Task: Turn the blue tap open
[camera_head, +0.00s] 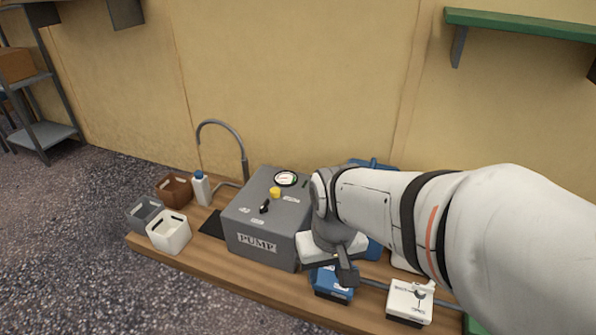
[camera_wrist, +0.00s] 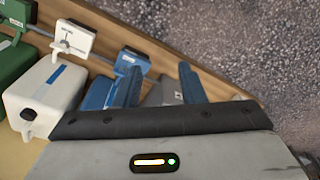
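The blue tap (camera_head: 331,283) is a small blue block with a white label on the bench front, right of the pump box. My gripper (camera_head: 347,272) is just above it and covers its upper part. In the wrist view the blue tap (camera_wrist: 133,61) shows beyond the left finger.
A white tap (camera_head: 410,301) stands to the right, its lever showing. The grey pump box (camera_head: 265,222) with a gauge is close on the left. A white tank (camera_wrist: 46,94) and a green tank (camera_wrist: 14,62) stand nearby. Several small bins, including a white one (camera_head: 169,232), sit at the left.

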